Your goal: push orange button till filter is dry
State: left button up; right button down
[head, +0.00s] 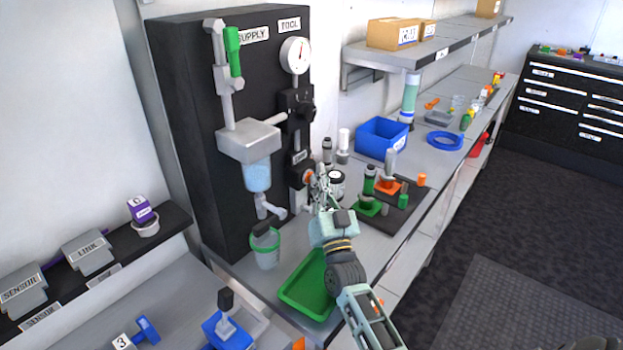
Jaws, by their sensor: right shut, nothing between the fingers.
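The orange button (308,177) is on the lower front of the black panel (205,120), below the tool-side gauge column. My right gripper (318,183) is shut and empty, with its fingertips right at the button and partly covering it. I cannot tell whether they touch or press it. The filter (257,176) is a clear bowl with light-blue contents under a grey housing on the panel's supply side. A grey drain elbow hangs below it, above a clear green-rimmed cup (266,250). My left gripper is not in view.
A green tray (308,285) lies beside my right forearm. Several bottles and green and orange fittings stand right of the gripper. A blue bin (384,139) and blue ring (444,140) are farther back. A round gauge (296,55) is above the button.

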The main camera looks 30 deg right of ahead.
jog(key=shift+s, duration=0.15)
jog(key=shift+s+d+p, duration=0.3)
jog(key=shift+s+p, duration=0.1)
jog(key=shift+s, duration=0.25)
jog(key=shift+s+d+p, duration=0.2)
jog(key=shift+s+p, duration=0.15)
jog(key=shift+s, duration=0.1)
jog(key=shift+s+d+p, duration=0.2)
jog(key=shift+s+d, duration=0.05)
jog(key=shift+s, duration=0.35)
jog(key=shift+s+d+p, duration=0.25)
jog(key=shift+s, duration=0.4)
jog(key=shift+s+d+p, duration=0.2)
jog(key=shift+s+d, duration=0.05)
jog(key=shift+s, duration=0.35)
jog(key=shift+f, duration=0.15)
